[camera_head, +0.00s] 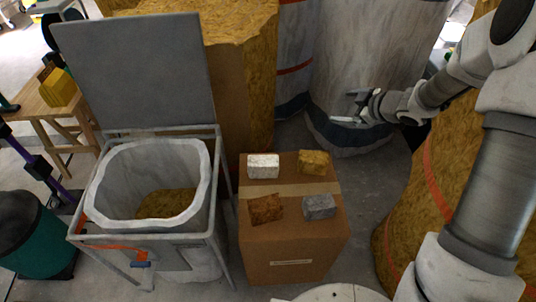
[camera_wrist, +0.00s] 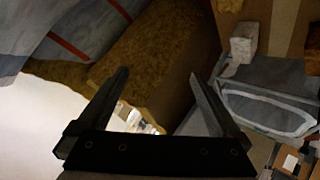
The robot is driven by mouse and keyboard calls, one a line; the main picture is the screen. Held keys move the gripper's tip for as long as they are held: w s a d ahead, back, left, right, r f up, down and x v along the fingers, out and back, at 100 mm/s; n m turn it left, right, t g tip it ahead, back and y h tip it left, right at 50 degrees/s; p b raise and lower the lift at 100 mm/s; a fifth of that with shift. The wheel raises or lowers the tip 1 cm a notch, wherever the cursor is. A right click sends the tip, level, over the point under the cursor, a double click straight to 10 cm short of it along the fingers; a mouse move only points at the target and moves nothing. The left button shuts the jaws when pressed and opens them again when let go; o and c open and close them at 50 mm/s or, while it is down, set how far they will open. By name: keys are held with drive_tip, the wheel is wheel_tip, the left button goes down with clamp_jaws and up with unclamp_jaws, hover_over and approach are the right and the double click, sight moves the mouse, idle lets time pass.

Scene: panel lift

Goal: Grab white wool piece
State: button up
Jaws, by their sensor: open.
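The white wool piece (camera_head: 263,166) is a small pale block on the back left of a brown cardboard box (camera_head: 295,255). It also shows in the wrist view (camera_wrist: 243,43), at the upper right. My gripper (camera_head: 358,108) is open and empty, up and to the right of the box in the head view, in front of a large wrapped cylinder. Its two dark fingers stand apart in the wrist view (camera_wrist: 159,74), away from the white piece.
A yellow-brown piece (camera_head: 314,162), an orange-brown piece (camera_head: 266,208) and a grey piece (camera_head: 319,206) share the box top. A metal-framed bin with a white liner (camera_head: 190,215) and raised grey lid (camera_head: 135,75) stands left. Large wool rolls (camera_head: 435,185) flank the right side.

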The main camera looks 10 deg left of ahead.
drive_tip(key=s+a+f+n+g+y+b, duration=0.2)
drive_tip(key=s+a+f+y+b, duration=0.1)
drive_tip(key=f, duration=0.7)
drive_tip(key=n+g+y+b, duration=0.2)
drive_tip(key=g, duration=0.1)
approach(267, 161)
drive_tip(key=b+x, duration=0.4)
drive_tip(key=x, duration=0.4)
drive_tip(key=shift+a+f+b, duration=0.2)
drive_tip(key=shift+f+b, duration=0.1)
drive_tip(key=shift+b, duration=0.05)
drive_tip(key=shift+w+a+f, duration=0.1)
drive_tip(key=shift+w+a, duration=0.05)
drive_tip(key=shift+a, duration=0.2)
drive_tip(key=c, duration=1)
